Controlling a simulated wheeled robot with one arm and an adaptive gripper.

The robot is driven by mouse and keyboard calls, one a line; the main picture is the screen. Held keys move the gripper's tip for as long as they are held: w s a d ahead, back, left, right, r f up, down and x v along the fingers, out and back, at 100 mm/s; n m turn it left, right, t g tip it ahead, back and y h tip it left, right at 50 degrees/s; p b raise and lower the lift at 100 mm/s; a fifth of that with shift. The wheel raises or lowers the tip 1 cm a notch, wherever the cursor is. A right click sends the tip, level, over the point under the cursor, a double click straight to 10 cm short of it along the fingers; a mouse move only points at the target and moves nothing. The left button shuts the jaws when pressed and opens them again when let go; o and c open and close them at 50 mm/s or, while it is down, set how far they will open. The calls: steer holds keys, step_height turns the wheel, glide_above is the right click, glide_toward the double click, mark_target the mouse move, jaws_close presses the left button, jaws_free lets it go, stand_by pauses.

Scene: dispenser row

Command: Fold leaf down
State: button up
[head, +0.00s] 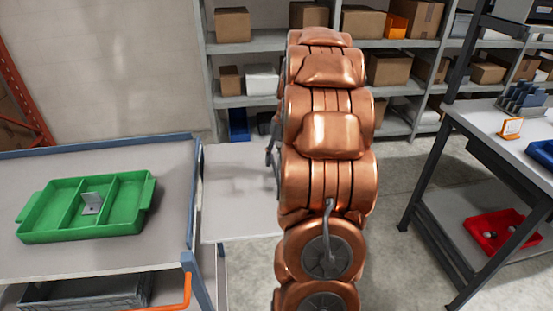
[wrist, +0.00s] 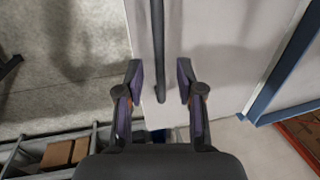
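The leaf (head: 238,200) is a pale flat panel at the right side of the grey cart, standing out about level with its top. In the wrist view the leaf (wrist: 222,75) fills the upper middle. A dark bar (wrist: 157,45) runs along it, its end between my fingers. My gripper (wrist: 160,78) is open, with one finger on each side of the bar; I see no clear contact. In the head view only a small dark part of my gripper shows at the leaf's right edge; my copper arm hides the rest.
A green divided tray (head: 133,222) with a small grey bracket (head: 92,203) sits on the cart top (head: 60,262). Shelving with boxes (head: 232,24) stands behind. A workbench (head: 490,127) with a red bin (head: 480,243) below stands right. Floor between is clear.

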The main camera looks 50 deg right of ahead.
steer(key=shift+f, duration=0.45)
jaws_close()
stand_by(0.5)
